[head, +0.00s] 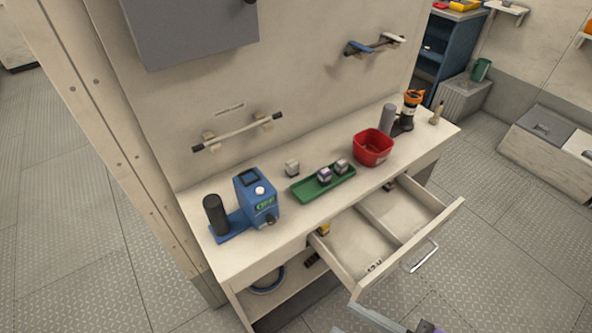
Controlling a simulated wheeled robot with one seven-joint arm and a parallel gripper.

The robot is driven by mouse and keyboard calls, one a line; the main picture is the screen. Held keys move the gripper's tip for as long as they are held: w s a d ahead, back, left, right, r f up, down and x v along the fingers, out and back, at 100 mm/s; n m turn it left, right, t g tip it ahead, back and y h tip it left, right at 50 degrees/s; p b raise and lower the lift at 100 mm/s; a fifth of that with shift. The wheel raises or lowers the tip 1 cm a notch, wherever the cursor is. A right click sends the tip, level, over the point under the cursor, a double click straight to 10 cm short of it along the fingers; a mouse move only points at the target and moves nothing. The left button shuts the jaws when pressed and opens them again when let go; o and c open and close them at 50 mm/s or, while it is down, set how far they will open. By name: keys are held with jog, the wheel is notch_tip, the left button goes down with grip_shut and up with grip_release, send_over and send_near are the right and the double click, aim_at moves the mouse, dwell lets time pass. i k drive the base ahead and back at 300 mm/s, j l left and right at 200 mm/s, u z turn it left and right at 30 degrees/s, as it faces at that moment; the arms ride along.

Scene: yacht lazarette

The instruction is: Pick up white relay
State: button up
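A small whitish block (292,168), which looks like the white relay, sits on the worktop behind the green tray (311,191). It stands apart from the tray, to the right of the blue device (257,197). Two similar small blocks stand in the tray: one with purple on it (324,175) and a greyish one (341,166). Markings on the blocks are too small to read. A pale piece and a dark, purplish piece show at the bottom edge and may be part of my arm. No gripper fingers can be made out.
A red bin (373,148) stands right of the tray, with a grey cylinder (387,119) and an orange-topped black device (410,107) beyond. A black cylinder (215,214) stands at the left end. A divided drawer (358,243) is pulled out in front. A wall rail (238,133) hangs above.

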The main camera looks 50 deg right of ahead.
aim_at(291, 165)
jog(key=k+l, duration=0.1)
jog(key=l, duration=0.25)
jog(key=k+l, duration=0.1)
jog(key=l, duration=0.25)
jog(key=k+l, duration=0.1)
jog(key=l, duration=0.25)
jog(key=k+l, duration=0.1)
jog(key=l, duration=0.25)
jog(key=u, duration=0.05)
